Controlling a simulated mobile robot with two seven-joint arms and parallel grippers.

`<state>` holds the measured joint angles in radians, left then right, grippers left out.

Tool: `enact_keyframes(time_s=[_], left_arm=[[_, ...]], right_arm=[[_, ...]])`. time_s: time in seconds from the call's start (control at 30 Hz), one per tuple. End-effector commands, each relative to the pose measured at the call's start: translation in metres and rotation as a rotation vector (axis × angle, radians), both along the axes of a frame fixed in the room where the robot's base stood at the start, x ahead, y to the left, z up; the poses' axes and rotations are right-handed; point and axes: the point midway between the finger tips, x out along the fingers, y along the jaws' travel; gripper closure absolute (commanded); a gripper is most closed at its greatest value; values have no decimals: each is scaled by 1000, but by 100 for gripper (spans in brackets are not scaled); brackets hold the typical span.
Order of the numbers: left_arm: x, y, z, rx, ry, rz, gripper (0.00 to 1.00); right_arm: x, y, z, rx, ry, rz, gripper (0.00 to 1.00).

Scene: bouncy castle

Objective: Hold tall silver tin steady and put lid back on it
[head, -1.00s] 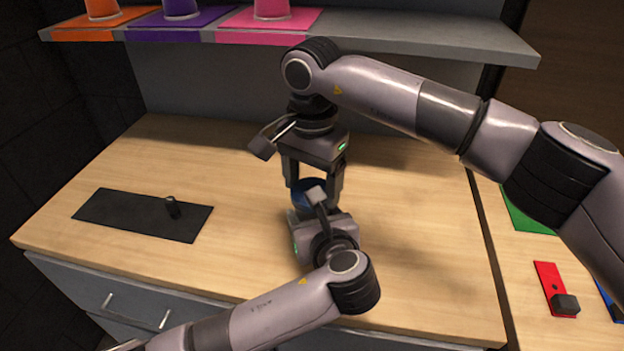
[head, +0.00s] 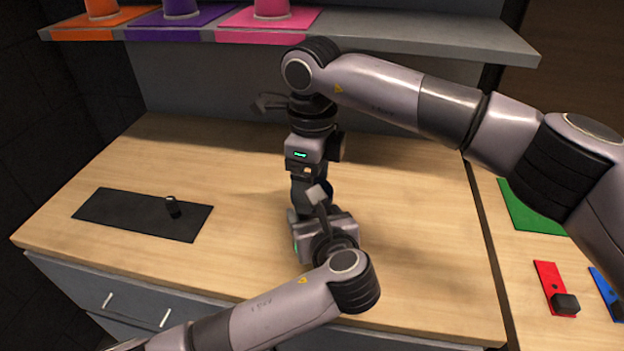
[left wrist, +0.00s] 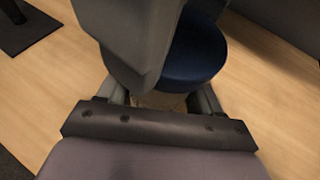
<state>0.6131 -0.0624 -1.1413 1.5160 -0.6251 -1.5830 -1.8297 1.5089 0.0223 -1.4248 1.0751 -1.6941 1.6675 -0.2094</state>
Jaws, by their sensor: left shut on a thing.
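The blue lid (left wrist: 195,52) shows in the left wrist view as a round, flat-topped disc lying level. A narrow pale strip of the silver tin (left wrist: 160,101) shows below it, between my left fingers; the rest is hidden. My left gripper (left wrist: 160,97) is shut on the tin, low at the table. My right gripper (head: 308,200) points straight down from above, over the same spot. One of its grey fingers covers the lid's left side in the left wrist view. Its grip on the lid is hidden, and I cannot tell whether the lid is fully seated.
A black mat (head: 125,212) with a small black object (head: 172,207) lies on the left of the wooden table (head: 410,240). A grey shelf (head: 420,35) with coloured mats crosses the back. Green (head: 530,212) and red (head: 553,285) mats lie right. Table around the grippers is clear.

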Motion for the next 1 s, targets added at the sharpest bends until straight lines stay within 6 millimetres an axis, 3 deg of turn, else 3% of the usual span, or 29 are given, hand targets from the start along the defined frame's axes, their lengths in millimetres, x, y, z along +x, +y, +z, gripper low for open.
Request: enact_keyframes(time_s=[0.5,0.6,0.73,0.77,0.8,1.0], left_arm=[[0,1,0,0,-1,2,100],[0,1,0,0,-1,2,100],[0,1,0,0,-1,2,100],[0,1,0,0,-1,2,100],[0,1,0,0,-1,2,100],[0,1,0,1,-1,1,100]], right_arm=[[0,-1,0,-1,0,-835,63],[0,-1,0,-1,0,-926,63],[0,-1,0,-1,0,-920,63],[0,-1,0,-1,0,-919,16],[0,-1,0,-1,0,-919,3],[0,0,0,-1,0,-918,0]])
